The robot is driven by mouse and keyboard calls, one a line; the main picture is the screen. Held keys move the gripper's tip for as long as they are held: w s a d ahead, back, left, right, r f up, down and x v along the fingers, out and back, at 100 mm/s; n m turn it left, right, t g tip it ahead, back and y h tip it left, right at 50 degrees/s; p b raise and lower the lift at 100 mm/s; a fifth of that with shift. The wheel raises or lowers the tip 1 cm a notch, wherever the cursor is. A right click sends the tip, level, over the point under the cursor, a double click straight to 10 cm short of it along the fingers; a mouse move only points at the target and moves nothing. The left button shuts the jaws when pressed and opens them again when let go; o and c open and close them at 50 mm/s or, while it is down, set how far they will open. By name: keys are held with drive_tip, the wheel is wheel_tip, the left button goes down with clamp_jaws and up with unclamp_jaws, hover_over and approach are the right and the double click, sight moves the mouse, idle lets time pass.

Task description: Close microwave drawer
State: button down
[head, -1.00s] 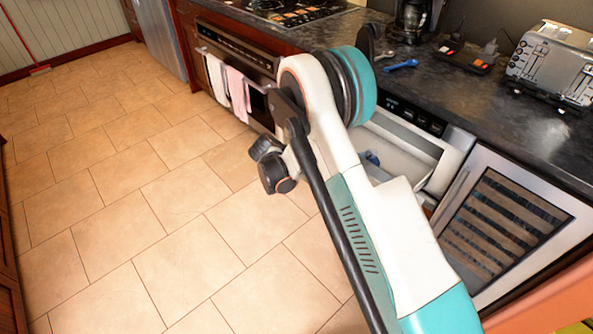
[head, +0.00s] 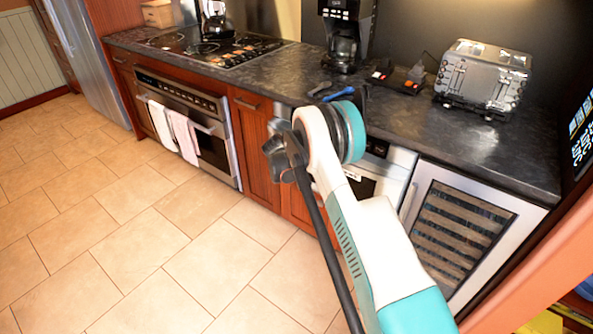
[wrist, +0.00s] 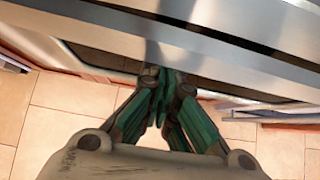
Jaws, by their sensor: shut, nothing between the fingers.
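The microwave drawer (head: 396,163) is in the counter front behind my arm in the head view. Its pale front and dark control strip show only in part. My arm hides much of it, so I cannot tell how far it is open. In the wrist view a broad steel panel (wrist: 245,50), apparently the microwave unit's front, crosses the top. My gripper (wrist: 163,72) is shut and empty, its green fingertips at the panel's lower edge. I cannot tell whether they touch it. In the head view the gripper is mostly hidden by my arm.
A wine cooler (head: 450,235) stands right of the drawer, and an oven (head: 185,120) with towels is to the left. A toaster (head: 484,80) and a coffee maker (head: 343,40) stand on the dark counter. The tiled floor (head: 150,250) at left is clear.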

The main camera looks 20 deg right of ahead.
drive_tip(key=w+d, duration=0.2)
drive_tip(key=d, duration=0.1)
drive_tip(key=shift+w+d, duration=0.1)
drive_tip(key=shift+w, duration=0.1)
drive_tip(key=shift+d+r, duration=0.1)
idle(0.3)
